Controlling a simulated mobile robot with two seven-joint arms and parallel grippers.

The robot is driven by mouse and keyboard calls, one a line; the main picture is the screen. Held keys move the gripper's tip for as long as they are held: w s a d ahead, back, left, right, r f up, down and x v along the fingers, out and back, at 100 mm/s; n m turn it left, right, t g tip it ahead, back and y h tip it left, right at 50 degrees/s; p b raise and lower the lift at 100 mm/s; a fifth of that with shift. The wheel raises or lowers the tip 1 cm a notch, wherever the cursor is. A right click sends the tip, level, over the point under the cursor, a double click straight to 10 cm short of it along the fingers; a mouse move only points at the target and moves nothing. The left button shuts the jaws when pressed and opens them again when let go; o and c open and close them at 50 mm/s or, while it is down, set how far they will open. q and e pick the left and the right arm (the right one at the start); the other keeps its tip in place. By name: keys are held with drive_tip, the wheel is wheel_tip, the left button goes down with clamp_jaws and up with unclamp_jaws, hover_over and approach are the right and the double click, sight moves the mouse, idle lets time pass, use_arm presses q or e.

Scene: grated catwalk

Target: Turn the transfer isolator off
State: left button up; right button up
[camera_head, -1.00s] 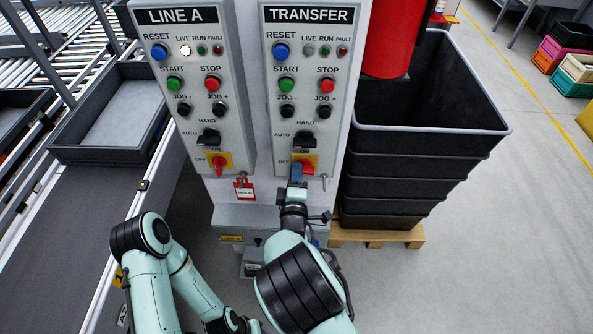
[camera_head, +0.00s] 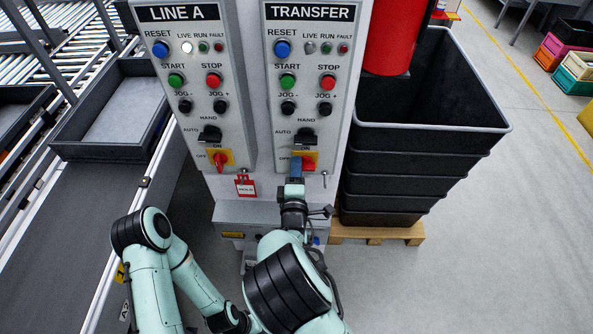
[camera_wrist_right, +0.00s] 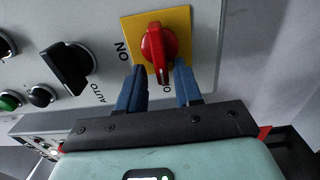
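The transfer isolator is a red rotary knob (camera_head: 308,161) on a yellow plate, low on the TRANSFER panel (camera_head: 312,100). ON is printed above it and OFF to its left. In the right wrist view the knob (camera_wrist_right: 158,50) has its handle lengthwise toward my gripper, its near end by the partly hidden OFF label. My right gripper (camera_head: 296,171) is just below and left of the knob. Its blue fingers (camera_wrist_right: 160,82) are apart, one on each side of the handle's near end, with gaps visible. My left arm shows at lower left; its gripper is out of view.
The LINE A panel (camera_head: 196,100) with a similar red knob (camera_head: 220,160) and a hanging red tag (camera_head: 245,187) is close on the left. Stacked black bins (camera_head: 425,160) stand right on a pallet. A conveyor with a grey tray (camera_head: 110,150) lies left.

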drive_tip(key=shift+f, duration=0.15)
use_arm(q)
drive_tip(key=shift+s+f+b, duration=0.4)
drive_tip(key=shift+f+b, duration=0.15)
drive_tip(key=shift+f, duration=0.1)
drive_tip(key=shift+s+f+b, duration=0.4)
drive_tip(key=shift+f+b, duration=0.1)
drive_tip(key=shift+f, duration=0.1)
use_arm(e)
drive_tip(key=s, duration=1.3)
drive_tip(key=shift+s, duration=0.15)
drive_tip(key=s+d+f+m+g, duration=0.1)
drive_tip(key=d+f+m+g, duration=0.25)
drive_tip(key=f, duration=0.45)
drive_tip(key=s+d+f+m+g+h, duration=0.1)
drive_tip(key=s+d+f+m+g, duration=0.2)
drive_tip(key=f, duration=0.5)
drive_tip(key=d+f+m+g, duration=0.25)
drive_tip(key=d+f, duration=0.25)
drive_tip(key=f, duration=0.3)
drive_tip(key=s+d+f+m+g+y, duration=0.1)
drive_tip(key=s+f+m+g, duration=0.4)
drive_tip(key=s, duration=0.5)
drive_tip(key=s+d+f+m+g+y, duration=0.2)
drive_tip(key=s+f+m+g, duration=0.3)
drive_tip(key=s+m, duration=0.3)
drive_tip(key=s+f+y, duration=0.1)
drive_tip(key=s, duration=0.1)
drive_tip(key=shift+s+f+y, duration=0.25)
drive_tip(key=shift+s+y, duration=0.15)
